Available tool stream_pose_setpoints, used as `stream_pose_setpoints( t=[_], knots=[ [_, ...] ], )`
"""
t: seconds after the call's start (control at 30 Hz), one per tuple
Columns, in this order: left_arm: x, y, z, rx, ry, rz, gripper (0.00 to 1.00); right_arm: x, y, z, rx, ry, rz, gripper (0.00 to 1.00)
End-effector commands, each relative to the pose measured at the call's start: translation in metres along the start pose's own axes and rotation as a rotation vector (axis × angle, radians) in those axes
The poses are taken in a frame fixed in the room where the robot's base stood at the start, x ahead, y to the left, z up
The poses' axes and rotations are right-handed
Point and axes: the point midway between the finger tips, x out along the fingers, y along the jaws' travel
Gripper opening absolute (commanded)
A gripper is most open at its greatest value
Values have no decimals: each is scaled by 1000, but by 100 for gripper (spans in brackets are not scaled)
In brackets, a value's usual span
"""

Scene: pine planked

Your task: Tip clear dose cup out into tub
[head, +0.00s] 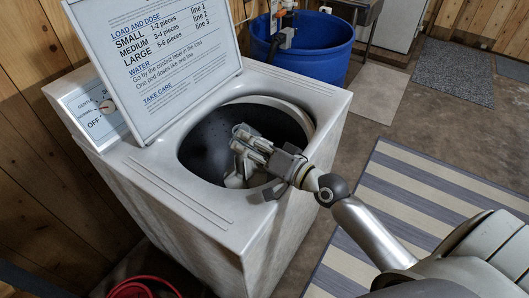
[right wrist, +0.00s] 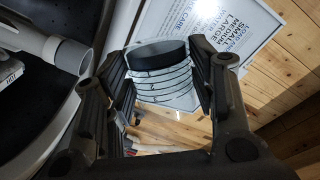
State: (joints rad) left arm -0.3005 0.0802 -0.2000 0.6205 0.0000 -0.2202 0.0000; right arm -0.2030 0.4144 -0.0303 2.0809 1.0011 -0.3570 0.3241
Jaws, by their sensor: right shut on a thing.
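My right gripper (head: 250,145) reaches over the open tub (head: 205,150) of the white washing machine in the head view. In the right wrist view the right gripper (right wrist: 165,85) is shut on the clear dose cup (right wrist: 165,78), with a finger on each side. The cup has ring lines around its wall and a dark round end. In the head view the cup is small and mostly hidden by the fingers, and I cannot tell its contents. The pale agitator (head: 235,180) stands in the dark tub below the gripper. My left gripper is out of view.
The washing machine's raised lid (head: 165,85) carries printed load and dose instructions. A control dial (head: 107,105) is at its left. A blue barrel (head: 318,50) stands behind the machine. A striped rug (head: 400,190) lies on the floor at right. A red coiled item (head: 140,288) is at bottom left.

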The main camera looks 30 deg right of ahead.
Motion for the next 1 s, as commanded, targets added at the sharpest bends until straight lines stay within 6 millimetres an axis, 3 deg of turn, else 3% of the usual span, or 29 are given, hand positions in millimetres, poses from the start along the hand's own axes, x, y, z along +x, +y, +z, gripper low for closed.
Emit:
stream_pose_setpoints(
  t=[0.1, 0.47, 1.0],
  knots=[
    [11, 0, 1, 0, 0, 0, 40, 0, 5, 4, 74, 7, -12, 36],
    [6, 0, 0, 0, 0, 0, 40, 0, -3, -3, 215, 15, -33, 36],
    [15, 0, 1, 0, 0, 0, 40, 0, 4, 1, 311, 20, -46, 36]
  ],
)
